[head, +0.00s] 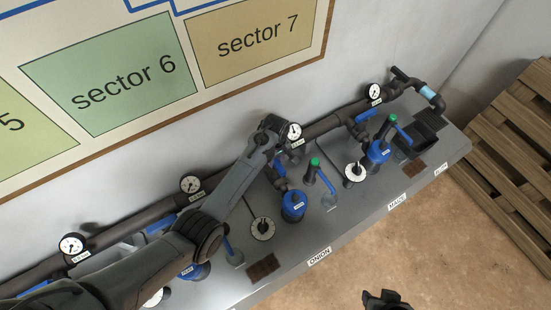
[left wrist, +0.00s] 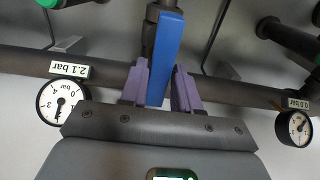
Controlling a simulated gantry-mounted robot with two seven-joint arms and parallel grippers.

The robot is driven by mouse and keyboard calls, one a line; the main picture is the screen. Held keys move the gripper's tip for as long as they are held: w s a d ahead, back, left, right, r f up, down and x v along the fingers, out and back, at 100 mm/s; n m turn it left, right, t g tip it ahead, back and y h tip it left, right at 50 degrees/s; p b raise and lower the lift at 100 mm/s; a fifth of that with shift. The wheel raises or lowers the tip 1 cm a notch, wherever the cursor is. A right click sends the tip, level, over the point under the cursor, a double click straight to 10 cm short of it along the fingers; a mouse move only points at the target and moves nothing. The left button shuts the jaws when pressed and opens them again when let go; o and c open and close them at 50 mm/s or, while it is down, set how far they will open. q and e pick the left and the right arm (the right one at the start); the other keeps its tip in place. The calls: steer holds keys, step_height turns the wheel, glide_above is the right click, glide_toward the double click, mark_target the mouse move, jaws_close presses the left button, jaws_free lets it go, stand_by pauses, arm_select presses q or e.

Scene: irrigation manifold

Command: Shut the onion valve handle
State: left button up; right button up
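The onion valve handle (head: 280,168) is a blue lever on the branch above the blue canister (head: 293,205) nearest the ONION label (head: 319,256). In the left wrist view the blue handle (left wrist: 165,55) points across the main pipe, along the dark branch pipe. My left gripper (head: 276,143) is at this handle. Its purple fingers (left wrist: 160,82) stand close on both sides of the handle and look shut on it. The wrist and arm hide part of the valve in the head view. My right gripper is not clearly seen; a dark part shows at the bottom edge.
The main pipe (head: 325,124) runs along the wall with several gauges. The gauge beside the handle (left wrist: 62,102) is labelled 2.1 bar; another (left wrist: 294,128) is labelled 0.0 bar. A green-topped riser (head: 314,163) stands right of the canister.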

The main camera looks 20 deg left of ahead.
arm_select(q)
jaws_close()
steer(key=m+p, duration=0.2)
steer(key=m, duration=0.1)
steer(key=shift+r, duration=0.15)
steer(key=m+p, duration=0.1)
steer(key=m, duration=0.1)
steer(key=m+p, duration=0.1)
steer(key=m, duration=0.1)
steer(key=shift+w+d+m, duration=0.15)
steer(key=shift+d+m, duration=0.05)
steer(key=shift+m, duration=0.2)
steer(key=m+p, duration=0.1)
steer(key=m, duration=0.4)
steer(key=shift+d, duration=0.1)
steer(key=m, duration=0.5)
steer(key=shift+d, duration=0.15)
steer(key=shift+o, duration=2.1)
jaws_free()
